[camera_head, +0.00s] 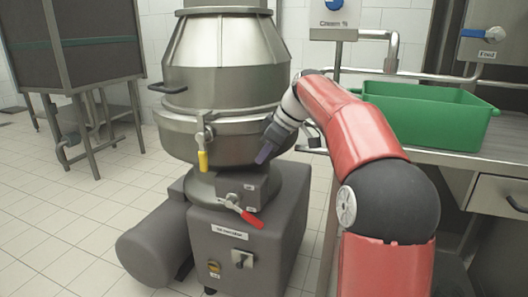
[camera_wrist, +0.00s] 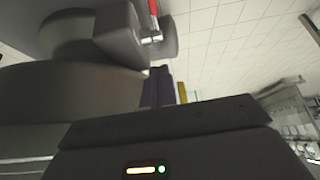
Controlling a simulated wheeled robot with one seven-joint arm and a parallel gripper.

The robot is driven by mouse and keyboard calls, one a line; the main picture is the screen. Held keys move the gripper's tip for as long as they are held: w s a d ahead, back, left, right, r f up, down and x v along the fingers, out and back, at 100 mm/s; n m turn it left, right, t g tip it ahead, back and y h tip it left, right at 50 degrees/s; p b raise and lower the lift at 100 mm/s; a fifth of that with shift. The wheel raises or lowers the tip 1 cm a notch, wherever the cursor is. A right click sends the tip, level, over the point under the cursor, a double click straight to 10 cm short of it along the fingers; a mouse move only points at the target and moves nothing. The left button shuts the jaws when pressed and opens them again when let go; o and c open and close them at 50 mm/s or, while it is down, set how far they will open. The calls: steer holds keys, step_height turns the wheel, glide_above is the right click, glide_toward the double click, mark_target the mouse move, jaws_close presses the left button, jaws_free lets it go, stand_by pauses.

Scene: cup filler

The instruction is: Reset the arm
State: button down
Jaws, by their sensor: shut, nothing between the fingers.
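My red arm reaches up and forward from the lower right in the head view. My gripper (camera_head: 264,154) is at its end, with dark purple fingers pointing down and left. The fingers are shut with nothing between them. They are in front of the steel vessel of the filler machine (camera_head: 225,85), just above its grey outlet block (camera_head: 242,187). Whether they touch the machine, I cannot tell. In the wrist view the shut fingers (camera_wrist: 158,88) show at the centre, near the grey machine parts.
A yellow-handled valve (camera_head: 203,160) and a red lever (camera_head: 246,215) stick out from the machine near my gripper. A green crate (camera_head: 432,118) sits on the steel counter (camera_head: 507,160) at right. A dark cabinet on legs (camera_head: 85,45) stands at left. The tiled floor between is clear.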

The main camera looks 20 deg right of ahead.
steer(key=s+a+m+t+h+p, duration=0.1)
steer(key=s+a+m+h+p, duration=0.2)
steer(key=s, duration=0.9)
steer(key=s+a+m+h+p, duration=0.15)
steer(key=s+m, duration=0.35)
steer(key=s, duration=0.6)
steer(key=s+f+m+p, duration=0.2)
steer(key=s+f, duration=0.4)
steer(key=s, duration=0.3)
steer(key=shift+s+d+m+t+p, duration=0.2)
steer(key=shift+d+m+t+p, duration=0.1)
steer(key=shift+d+m+t, duration=0.1)
steer(key=shift+d+r+h, duration=0.1)
steer(key=shift+d+h, duration=0.05)
steer(key=shift+h, duration=0.1)
